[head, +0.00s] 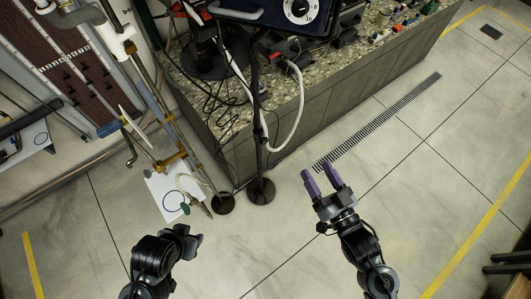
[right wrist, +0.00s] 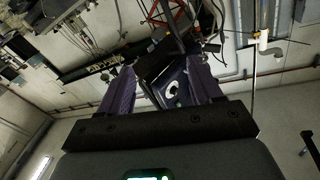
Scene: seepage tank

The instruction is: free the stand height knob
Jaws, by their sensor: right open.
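A black stand pole (head: 257,110) rises from a round dark base (head: 261,191) on the floor beside the counter in the head view. A dark instrument with a white dial (head: 300,10) is at the top of that view. I cannot make out the stand's height knob for certain. My right gripper (head: 318,168), with purple fingers, is open and empty over the floor, apart from the stand and to its right. In the right wrist view, a dial shows between its open fingers (right wrist: 160,78). My left gripper (head: 190,240) is at the lower left, its fingers unclear.
A speckled counter (head: 195,98) with cables and a white hose (head: 298,95) stands behind the pole. A second dark base (head: 223,203) and a white sheet (head: 165,193) lie to the left. A floor grate (head: 380,120) runs to the right. The front floor is clear.

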